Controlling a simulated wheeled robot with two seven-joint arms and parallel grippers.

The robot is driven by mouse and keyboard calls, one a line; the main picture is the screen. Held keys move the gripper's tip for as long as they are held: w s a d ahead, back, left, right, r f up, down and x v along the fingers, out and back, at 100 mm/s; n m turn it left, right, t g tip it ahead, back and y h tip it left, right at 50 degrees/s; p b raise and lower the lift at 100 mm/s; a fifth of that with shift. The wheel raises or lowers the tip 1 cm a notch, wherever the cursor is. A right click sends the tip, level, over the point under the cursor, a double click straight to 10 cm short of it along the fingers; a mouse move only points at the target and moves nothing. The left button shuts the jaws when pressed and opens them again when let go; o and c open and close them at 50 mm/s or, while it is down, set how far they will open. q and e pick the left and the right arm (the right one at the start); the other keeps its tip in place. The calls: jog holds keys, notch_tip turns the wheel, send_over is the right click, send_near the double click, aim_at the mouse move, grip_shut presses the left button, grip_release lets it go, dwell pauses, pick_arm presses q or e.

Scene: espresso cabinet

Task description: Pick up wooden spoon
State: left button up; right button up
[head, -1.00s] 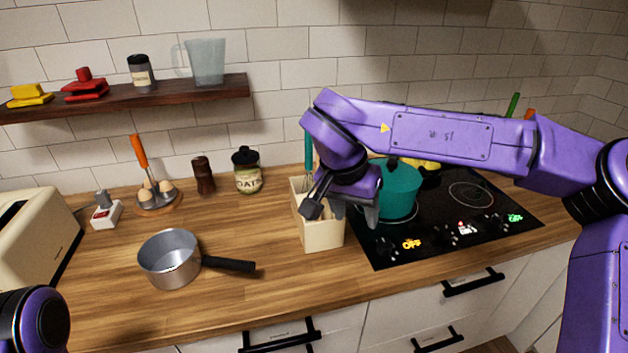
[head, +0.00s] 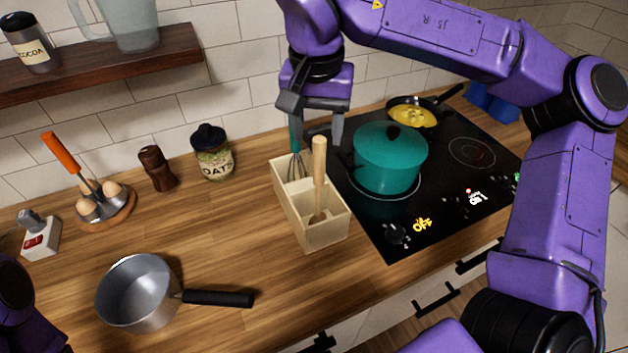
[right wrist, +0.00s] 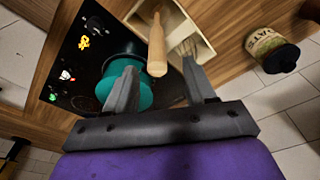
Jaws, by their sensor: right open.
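The wooden spoon (head: 319,172) stands upright in the front compartment of a cream utensil holder (head: 318,236), handle end up. My right gripper (head: 308,136) is open above the holder, its fingers pointing down close to the handle's top. In the right wrist view, the spoon handle (right wrist: 156,45) lies in line with the gap between the open fingertips (right wrist: 160,78), and no contact shows. The spoon's lower end is partly hidden by the holder's wall. My left gripper is out of view.
A whisk (head: 295,165) with a teal handle stands in the holder's rear compartment. A teal pot (head: 388,165) and a pan (head: 415,112) sit on the black cooktop to the right. A saucepan (head: 138,295) and an oats jar (head: 212,155) stand left, with bare counter between.

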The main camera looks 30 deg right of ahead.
aim_at(319, 157)
jog(key=shift+s+d+f, duration=0.1)
jog(key=shift+s+f, duration=0.1)
jog(key=shift+f, duration=0.25)
jog(key=shift+s+d+f, duration=0.1)
jog(key=shift+s+f, duration=0.1)
jog(key=shift+f, duration=0.25)
jog(key=f, duration=0.1)
jog(key=w+f, duration=0.1)
jog(key=f, duration=0.1)
jog(key=f+p, duration=0.1)
jog(key=shift+w+f, duration=0.25)
jog(key=shift+f, duration=0.05)
jog(key=shift+d+f, duration=0.1)
jog(key=shift+f, duration=0.1)
jog(key=shift+s+r, duration=0.1)
jog(key=shift+s, duration=0.25)
jog(key=shift+w, duration=0.1)
grip_shut()
